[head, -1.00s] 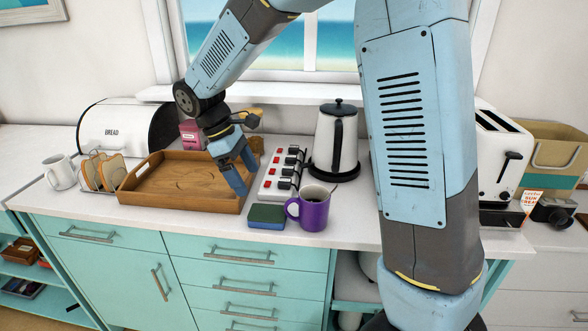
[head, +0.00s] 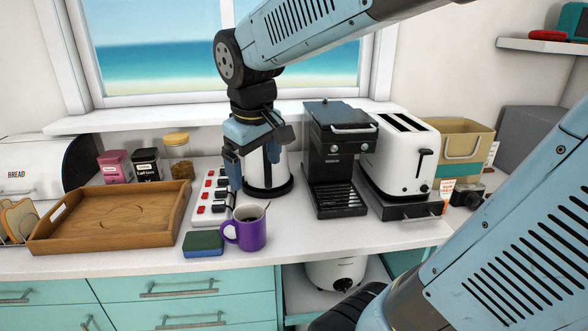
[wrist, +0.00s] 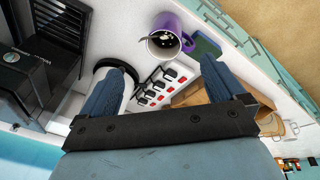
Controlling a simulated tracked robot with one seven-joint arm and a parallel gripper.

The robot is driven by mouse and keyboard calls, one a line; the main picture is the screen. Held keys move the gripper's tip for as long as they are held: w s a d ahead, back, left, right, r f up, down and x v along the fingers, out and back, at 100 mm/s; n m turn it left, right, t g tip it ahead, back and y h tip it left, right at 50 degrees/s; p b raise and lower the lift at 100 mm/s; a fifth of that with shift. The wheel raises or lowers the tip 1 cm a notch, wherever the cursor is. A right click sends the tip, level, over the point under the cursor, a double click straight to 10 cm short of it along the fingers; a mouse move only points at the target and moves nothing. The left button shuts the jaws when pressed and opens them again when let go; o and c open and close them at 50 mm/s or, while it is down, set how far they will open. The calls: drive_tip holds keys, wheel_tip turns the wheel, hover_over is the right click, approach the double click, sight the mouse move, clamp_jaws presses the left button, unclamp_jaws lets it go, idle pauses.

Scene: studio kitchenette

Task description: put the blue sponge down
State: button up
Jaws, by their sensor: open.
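The blue sponge (head: 203,245), with a dark green top layer, lies flat on the white counter near its front edge, just left of the purple mug (head: 246,229). In the wrist view the sponge (wrist: 207,46) is beside the mug (wrist: 166,34), partly hidden by a finger. My gripper (head: 254,174) is open and empty, with its fingers pointing down in front of the kettle, above and behind the mug and apart from the sponge. The wrist view shows its two blue fingers (wrist: 165,70) spread with nothing held between them.
A power strip (head: 212,198) lies behind the sponge, and a wooden tray (head: 110,230) is to its left. The kettle (head: 268,181), a coffee machine (head: 337,160) and a toaster (head: 398,165) stand along the right. Some bare counter lies in front of the coffee machine.

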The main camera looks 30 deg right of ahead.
drive_tip(key=s+d+m+t, duration=0.2)
drive_tip(key=s+d+m, duration=0.2)
drive_tip(key=s, duration=0.3)
drive_tip(key=shift+s+d+r+m+t+y, duration=0.15)
drive_tip(key=shift+d+r+m+t+y, duration=0.15)
drive_tip(key=shift+r+t+y, duration=0.15)
drive_tip(key=shift+o, duration=0.2)
idle(0.7)
